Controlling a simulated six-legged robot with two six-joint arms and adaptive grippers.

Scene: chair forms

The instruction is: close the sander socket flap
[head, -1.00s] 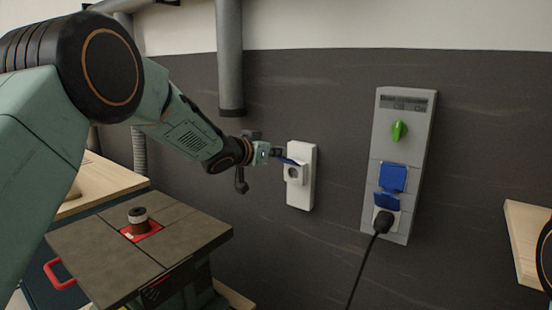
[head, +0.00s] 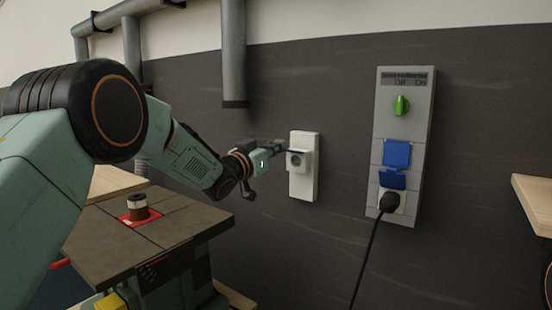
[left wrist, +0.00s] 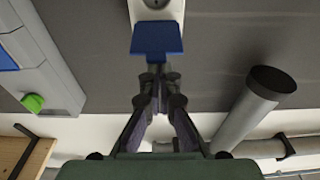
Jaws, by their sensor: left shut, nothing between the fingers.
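The white sander socket (head: 302,182) is on the dark wall in the head view, with its round outlet facing out. Its blue flap (head: 296,152) stands open, sticking out nearly level above the outlet and seen almost edge-on. In the left wrist view the flap (left wrist: 157,38) shows as a blue plate in front of the white socket (left wrist: 178,10). My left gripper (head: 281,148) is shut and empty, its fingertips right at the flap's outer edge. The fingertips also show in the left wrist view (left wrist: 157,72). I cannot tell whether they touch the flap. My right gripper is out of view.
A grey panel (head: 384,155) with a green knob (head: 401,105), blue flaps and a black plug (head: 389,202) is to the right. A grey pipe (head: 233,60) hangs above left. The sander table (head: 175,226) stands below my left arm. Bare wall separates socket and panel.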

